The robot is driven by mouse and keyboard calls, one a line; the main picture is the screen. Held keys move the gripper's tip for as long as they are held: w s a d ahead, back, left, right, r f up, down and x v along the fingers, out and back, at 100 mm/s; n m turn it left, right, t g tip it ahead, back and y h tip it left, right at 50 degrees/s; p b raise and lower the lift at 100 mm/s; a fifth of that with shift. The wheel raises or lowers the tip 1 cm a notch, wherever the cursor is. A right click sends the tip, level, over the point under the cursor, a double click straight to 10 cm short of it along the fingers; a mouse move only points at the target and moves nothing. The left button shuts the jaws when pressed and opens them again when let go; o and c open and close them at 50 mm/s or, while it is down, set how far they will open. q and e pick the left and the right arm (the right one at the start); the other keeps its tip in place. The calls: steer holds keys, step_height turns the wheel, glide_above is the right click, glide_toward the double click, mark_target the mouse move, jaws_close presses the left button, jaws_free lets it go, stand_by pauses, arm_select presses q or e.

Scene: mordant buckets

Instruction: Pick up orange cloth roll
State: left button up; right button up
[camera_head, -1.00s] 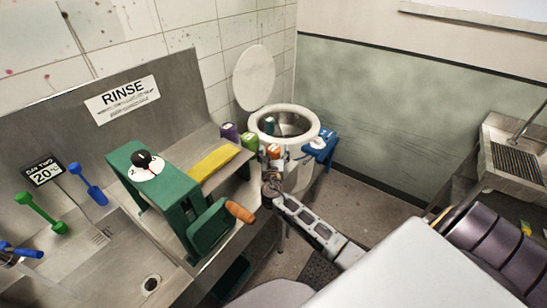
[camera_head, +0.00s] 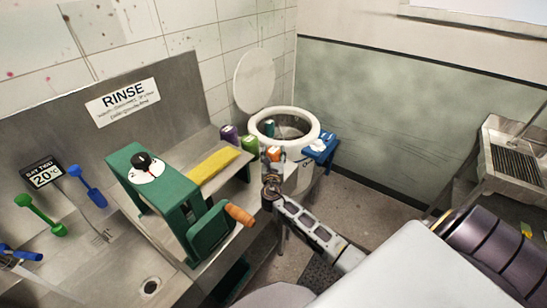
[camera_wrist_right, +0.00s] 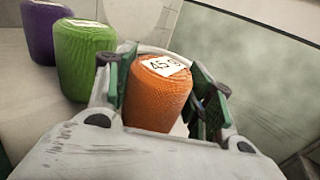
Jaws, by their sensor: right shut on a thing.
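The orange cloth roll (camera_wrist_right: 158,95) stands between the fingers of my right gripper (camera_wrist_right: 165,90) in the right wrist view, with a white label on its top reading about 45 g. The gripper is shut on it. In the head view the orange roll (camera_head: 275,153) shows small at the tip of my right gripper (camera_head: 272,168), in front of the white round pot (camera_head: 310,115). Its lower part is hidden by the gripper. My left gripper is not in view.
A green roll (camera_wrist_right: 86,60) and a purple roll (camera_wrist_right: 50,30) stand to the left of the orange one. A green press (camera_head: 160,180) with an orange-brown handle and a yellow cloth (camera_head: 215,165) are at the left. A blue item (camera_head: 321,147) is right of the pot.

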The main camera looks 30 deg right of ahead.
steer(key=shift+r, duration=0.15)
steer(key=shift+r+p, duration=0.3)
steer(key=shift+r, duration=4.6)
steer(key=shift+s+f, duration=0.1)
steer(key=shift+s, duration=0.05)
